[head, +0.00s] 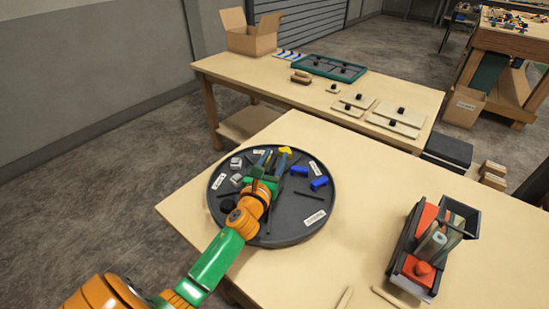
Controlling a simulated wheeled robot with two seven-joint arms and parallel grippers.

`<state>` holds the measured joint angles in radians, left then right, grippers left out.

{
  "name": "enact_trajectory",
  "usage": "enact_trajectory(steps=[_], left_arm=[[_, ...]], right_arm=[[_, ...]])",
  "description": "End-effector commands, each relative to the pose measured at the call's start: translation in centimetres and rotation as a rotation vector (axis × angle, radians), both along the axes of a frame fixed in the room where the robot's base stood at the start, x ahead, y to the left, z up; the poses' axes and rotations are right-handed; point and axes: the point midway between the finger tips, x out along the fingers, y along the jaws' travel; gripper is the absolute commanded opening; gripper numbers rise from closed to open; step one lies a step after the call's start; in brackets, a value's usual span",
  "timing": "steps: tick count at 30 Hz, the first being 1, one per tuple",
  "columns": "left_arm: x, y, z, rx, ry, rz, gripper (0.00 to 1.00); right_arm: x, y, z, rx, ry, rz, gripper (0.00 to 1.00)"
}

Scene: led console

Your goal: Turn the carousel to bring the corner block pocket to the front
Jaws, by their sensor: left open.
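The carousel (291,226) is a dark round tray on the near wooden table, with small white labels and thin dividers on its top. Blue blocks (319,183) lie on its right side, and grey metallic pieces (236,163) lie on its left side. A yellow piece (285,151) shows at the far side. My left gripper (268,160) is open over the far middle of the carousel. Whether it touches anything there I cannot tell. My orange and green arm hides the near-left part of the tray. The labels are too small to read, so I cannot tell which pocket is the corner block's.
A red and black tool caddy (421,262) stands on the near table at the right. Behind is a second table with a cardboard box (252,38), a green tray (328,68) and flat boards with black knobs (395,118). The table between carousel and caddy is clear.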

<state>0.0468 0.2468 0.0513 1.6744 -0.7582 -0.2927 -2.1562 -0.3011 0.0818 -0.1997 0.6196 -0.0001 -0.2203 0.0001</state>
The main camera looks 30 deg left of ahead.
Motion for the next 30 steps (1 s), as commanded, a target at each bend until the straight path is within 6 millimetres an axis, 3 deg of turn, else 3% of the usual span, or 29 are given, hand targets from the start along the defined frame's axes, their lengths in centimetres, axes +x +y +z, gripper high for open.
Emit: enact_trajectory(steps=[5,9,11,30], left_arm=[[-0.01,-0.01,-0.01,0.000,0.000,0.000,0.49],[-0.02,-0.01,-0.01,0.000,0.000,0.000,0.11],[-0.03,-0.02,-0.01,0.000,0.000,0.000,0.00],[-0.04,-0.02,-0.01,0.000,0.000,0.000,0.00]], right_arm=[[0.05,0.03,-0.01,0.000,-0.001,0.000,0.50],[0.07,0.07,0.00,0.001,-0.002,0.000,0.50],[0.07,0.10,0.00,0.001,-0.002,0.000,0.50],[0.12,0.21,0.00,0.004,-0.002,-0.001,0.50]])
